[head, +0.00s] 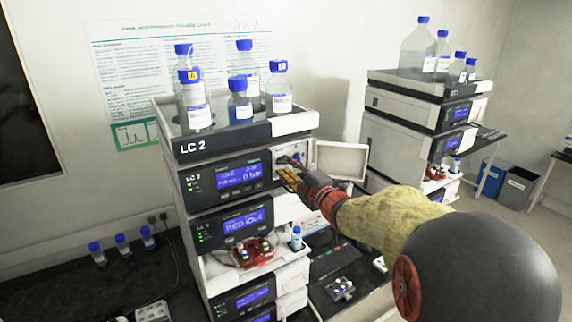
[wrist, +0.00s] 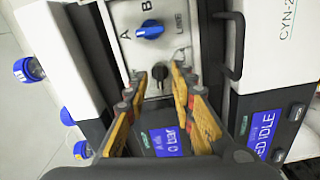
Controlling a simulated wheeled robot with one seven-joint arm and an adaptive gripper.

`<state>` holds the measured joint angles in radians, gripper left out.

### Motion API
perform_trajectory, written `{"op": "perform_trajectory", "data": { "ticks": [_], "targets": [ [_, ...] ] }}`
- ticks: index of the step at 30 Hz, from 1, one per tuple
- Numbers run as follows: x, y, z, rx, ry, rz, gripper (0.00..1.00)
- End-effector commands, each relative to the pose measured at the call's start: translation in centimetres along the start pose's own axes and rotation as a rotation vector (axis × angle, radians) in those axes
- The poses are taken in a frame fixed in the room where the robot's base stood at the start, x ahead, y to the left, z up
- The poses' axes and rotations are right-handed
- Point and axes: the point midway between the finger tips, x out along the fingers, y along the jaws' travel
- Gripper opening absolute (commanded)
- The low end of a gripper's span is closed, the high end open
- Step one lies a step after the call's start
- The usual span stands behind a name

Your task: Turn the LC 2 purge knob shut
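The LC 2 stack (head: 245,128) stands in the middle of the head view, with a pump module (head: 225,178) under its top tray. In the wrist view a black knob (wrist: 160,72) sits on the module's light front panel (wrist: 125,15). A blue selector knob (wrist: 150,30) sits beyond it, near the marks A, B and LINE. My gripper (wrist: 158,78) is open, with its yellow-padded fingers on either side of the black knob. A gap shows between knob and fingers. In the head view my gripper (head: 284,168) covers part of the panel, and the black knob cannot be made out.
An open white door (head: 341,160) stands right of the panel. Blue-capped bottles (head: 281,92) stand in the tray above. A black handle (wrist: 236,45) is right of my fingers in the wrist view. A second stack (head: 405,135) stands at the right.

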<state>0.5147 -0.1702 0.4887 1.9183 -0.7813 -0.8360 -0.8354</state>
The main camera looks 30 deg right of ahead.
Motion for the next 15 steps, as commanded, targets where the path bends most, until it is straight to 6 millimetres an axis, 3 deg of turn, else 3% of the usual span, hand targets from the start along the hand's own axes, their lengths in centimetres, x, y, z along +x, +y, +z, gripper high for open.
{"op": "perform_trajectory", "data": {
  "ticks": [12, 15],
  "targets": [
    [0.94, -0.03, 0.02, 0.001, -0.001, 0.0, 0.25],
    [0.93, -0.04, 0.02, 0.001, -0.001, 0.0, 0.19]
  ]
}}
